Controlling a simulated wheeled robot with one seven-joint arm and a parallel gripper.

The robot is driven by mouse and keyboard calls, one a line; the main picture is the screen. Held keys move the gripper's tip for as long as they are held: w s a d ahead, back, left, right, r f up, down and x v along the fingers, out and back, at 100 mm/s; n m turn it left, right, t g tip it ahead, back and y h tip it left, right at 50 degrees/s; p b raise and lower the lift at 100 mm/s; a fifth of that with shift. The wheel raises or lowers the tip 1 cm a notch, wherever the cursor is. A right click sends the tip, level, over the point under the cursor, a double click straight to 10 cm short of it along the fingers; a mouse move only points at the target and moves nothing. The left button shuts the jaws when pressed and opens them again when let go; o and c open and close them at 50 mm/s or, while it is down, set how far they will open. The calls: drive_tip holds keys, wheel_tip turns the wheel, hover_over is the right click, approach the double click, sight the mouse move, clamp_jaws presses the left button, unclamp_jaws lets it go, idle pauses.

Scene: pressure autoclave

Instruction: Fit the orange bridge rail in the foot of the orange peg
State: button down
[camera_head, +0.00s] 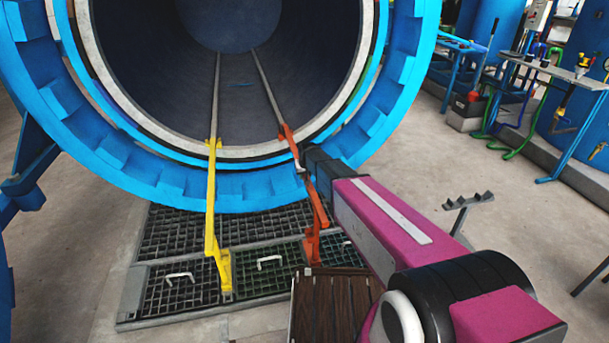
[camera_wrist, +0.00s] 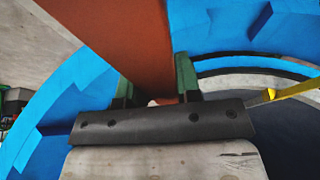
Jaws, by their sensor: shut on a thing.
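The orange bridge rail (camera_head: 317,202) slopes from the rim of the round vessel opening down toward the floor grate. Its upper end lies at the orange piece on the rim at the vessel's inner rail. Its lower end is close to the top of the orange peg (camera_head: 312,248), which stands on the grate; I cannot tell whether it is seated in the foot. My gripper (camera_head: 302,168) is shut on the orange rail near its upper part. In the wrist view the green-padded fingers (camera_wrist: 156,90) hold the rail (camera_wrist: 120,35) from both sides.
A yellow rail (camera_head: 210,190) spans from the rim to a yellow peg (camera_head: 225,272) at left. The blue vessel ring (camera_head: 150,165) surrounds the opening. A brown slatted platform (camera_head: 335,305) lies below my arm. A bench (camera_head: 560,75) with tools stands at the right.

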drive_tip(key=shift+f, duration=1.1)
idle(0.6)
